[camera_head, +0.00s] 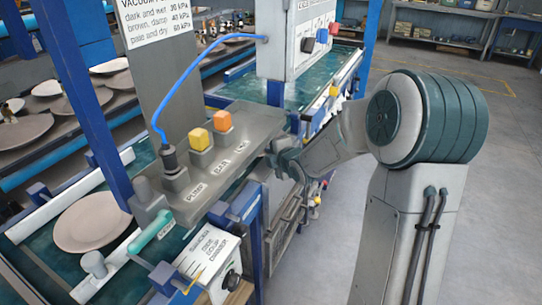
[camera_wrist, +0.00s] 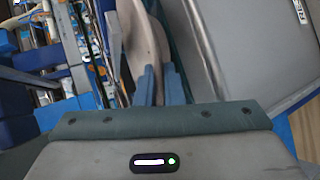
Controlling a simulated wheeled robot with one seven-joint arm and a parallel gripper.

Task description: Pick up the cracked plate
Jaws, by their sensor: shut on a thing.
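A beige plate (camera_wrist: 140,42) shows nearly edge-on in the wrist view, at the fingers of my gripper (camera_wrist: 158,82). The two blue fingers are shut on its rim. I cannot see a crack on the part that shows. In the head view my gripper (camera_head: 283,158) is beside the grey control panel, and the held plate cannot be made out there. Another round beige plate (camera_head: 93,222) lies flat on the green belt at the lower left, apart from my gripper; no crack is clear on it.
The grey control panel (camera_head: 235,145) carries two orange-yellow buttons, and a blue hose (camera_head: 205,55) runs above it. A blue post (camera_head: 85,90) stands at the left. Several plates (camera_head: 22,132) lie on the left rack. The floor (camera_head: 492,190) at the right is clear.

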